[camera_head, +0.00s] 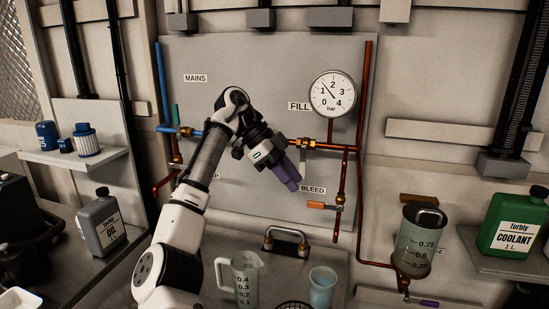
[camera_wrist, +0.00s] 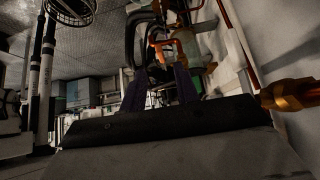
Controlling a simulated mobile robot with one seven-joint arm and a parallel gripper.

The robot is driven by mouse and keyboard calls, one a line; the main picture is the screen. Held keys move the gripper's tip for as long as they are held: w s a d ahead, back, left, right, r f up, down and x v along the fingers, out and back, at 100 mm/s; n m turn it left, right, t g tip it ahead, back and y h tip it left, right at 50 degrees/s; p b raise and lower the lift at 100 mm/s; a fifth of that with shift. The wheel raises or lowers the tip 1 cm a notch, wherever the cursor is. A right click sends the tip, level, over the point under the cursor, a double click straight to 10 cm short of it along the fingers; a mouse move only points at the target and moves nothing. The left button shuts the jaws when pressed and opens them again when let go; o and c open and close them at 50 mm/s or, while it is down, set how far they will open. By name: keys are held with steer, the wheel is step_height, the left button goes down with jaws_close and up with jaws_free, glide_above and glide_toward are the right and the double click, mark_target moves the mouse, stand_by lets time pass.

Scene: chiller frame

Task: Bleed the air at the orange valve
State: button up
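The orange valve handle (camera_head: 316,205) sticks out to the left of the bleed valve, low on the right copper pipe, just under the BLEED label (camera_head: 312,189). My gripper (camera_head: 293,184) hangs in front of the panel, up and left of the handle and apart from it. Its two purple fingers point down and right. In the wrist view the fingers (camera_wrist: 161,75) stand apart with nothing between them; an orange part (camera_wrist: 166,43) shows beyond their tips. The round gauge (camera_head: 332,95) has its needle up and left, near 1 bar.
The FILL valve (camera_head: 308,143) and its copper pipe lie just right of my wrist. Below stand a clear measuring jug (camera_head: 243,278), a blue cup (camera_head: 321,287) and a metal handle (camera_head: 286,241). A graduated vessel (camera_head: 418,240) hangs at right, beside a green coolant can (camera_head: 512,225).

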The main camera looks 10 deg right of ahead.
steer(key=p+v, duration=0.1)
steer(key=v, duration=0.5)
steer(key=shift+a+r+p, duration=0.2)
steer(key=shift+p, duration=0.1)
steer(key=shift+w, duration=0.1)
